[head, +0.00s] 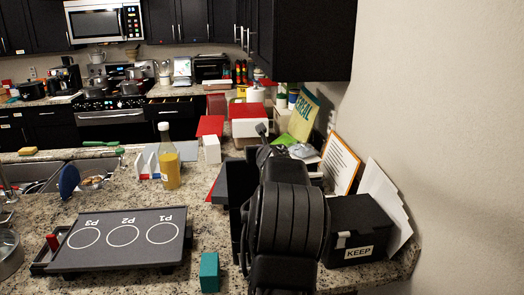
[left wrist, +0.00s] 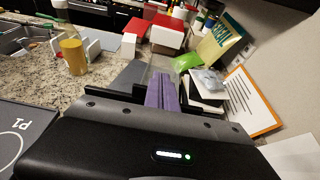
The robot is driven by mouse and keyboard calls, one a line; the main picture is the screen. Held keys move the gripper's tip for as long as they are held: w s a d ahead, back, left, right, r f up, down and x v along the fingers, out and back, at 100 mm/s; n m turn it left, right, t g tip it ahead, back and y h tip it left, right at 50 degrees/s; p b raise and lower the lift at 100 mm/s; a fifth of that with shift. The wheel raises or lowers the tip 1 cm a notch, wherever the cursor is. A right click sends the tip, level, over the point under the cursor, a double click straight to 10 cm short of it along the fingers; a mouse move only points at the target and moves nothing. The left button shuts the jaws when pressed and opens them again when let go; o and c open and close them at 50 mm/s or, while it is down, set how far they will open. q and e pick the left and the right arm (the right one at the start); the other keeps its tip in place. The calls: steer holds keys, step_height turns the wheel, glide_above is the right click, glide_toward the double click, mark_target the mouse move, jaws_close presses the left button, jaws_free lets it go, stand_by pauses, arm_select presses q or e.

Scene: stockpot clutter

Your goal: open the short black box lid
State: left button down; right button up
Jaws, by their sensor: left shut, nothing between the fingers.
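A black box with a white KEEP label (head: 358,232) stands at the right of the counter. Its lid looks closed, and a light latch shows on its front left edge. My left arm stands upright just left of it and covers part of its left side. In the left wrist view my left gripper (left wrist: 161,92) shows two purplish fingers, shut together and empty. In the head view the arm mostly hides these fingers. A dark grey panel (head: 239,181) stands just left of the arm; I cannot tell what it belongs to. My right gripper is not in view.
A dark board marked P1, P2, P3 (head: 122,238) and a teal block (head: 209,271) lie in front. A bottle (head: 168,165) stands behind. White panels (head: 385,198) and an orange-framed sheet (head: 340,163) lean behind the KEEP box near the wall.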

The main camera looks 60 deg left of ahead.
arm_select(q)
steer(key=p+v, duration=0.1)
steer(key=v, duration=0.6)
steer(key=shift+s+d+p, duration=0.2)
steer(key=shift+d+p, duration=0.1)
steer(key=shift+d, duration=0.05)
steer(key=shift+r, duration=0.1)
stand_by(0.6)
